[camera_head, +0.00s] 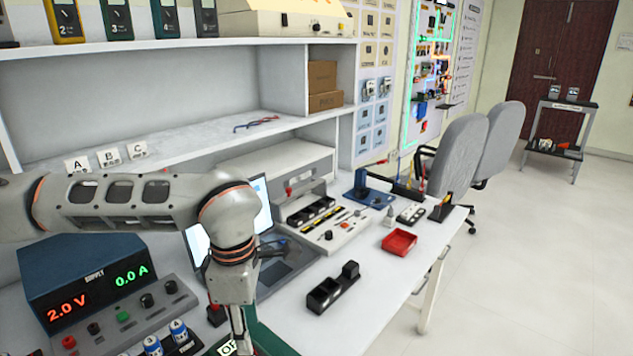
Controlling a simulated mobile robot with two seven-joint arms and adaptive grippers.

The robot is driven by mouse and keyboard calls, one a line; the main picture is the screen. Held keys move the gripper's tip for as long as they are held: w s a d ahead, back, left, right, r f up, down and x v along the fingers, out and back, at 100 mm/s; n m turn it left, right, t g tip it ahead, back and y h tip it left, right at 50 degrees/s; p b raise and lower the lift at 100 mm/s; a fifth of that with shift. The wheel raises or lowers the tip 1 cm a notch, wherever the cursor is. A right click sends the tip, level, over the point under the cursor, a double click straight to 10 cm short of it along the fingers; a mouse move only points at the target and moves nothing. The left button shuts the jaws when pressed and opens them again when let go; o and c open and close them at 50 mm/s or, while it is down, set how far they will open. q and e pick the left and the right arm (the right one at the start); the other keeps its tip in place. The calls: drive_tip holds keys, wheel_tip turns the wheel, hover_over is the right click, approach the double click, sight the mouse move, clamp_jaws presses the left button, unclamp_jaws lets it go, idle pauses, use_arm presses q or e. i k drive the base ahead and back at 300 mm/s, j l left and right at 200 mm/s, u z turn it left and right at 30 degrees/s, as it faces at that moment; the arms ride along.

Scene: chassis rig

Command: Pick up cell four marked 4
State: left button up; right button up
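Two blue-and-white cells stand at the bottom left in the head view, one at the edge (152,345) and one to its right (179,331). They sit in a dark holder beside the power supply. I cannot read a 4 on either, so I cannot tell which is cell four. My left arm comes in from the left and bends down. My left gripper (240,332) points down at the bottom edge, to the right of the cells and apart from them. Its fingertips are not clearly seen. My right gripper is not in view.
A power supply (85,283) reading 2.0 V and 0.0 A stands left. A laptop (285,268) is behind my arm. A black two-part holder (332,290) and a red tray (399,242) lie on the white bench, with clear surface around them. A green mat (268,340) lies at the bottom.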

sight(177, 327)
drive_tip(key=k, duration=0.95)
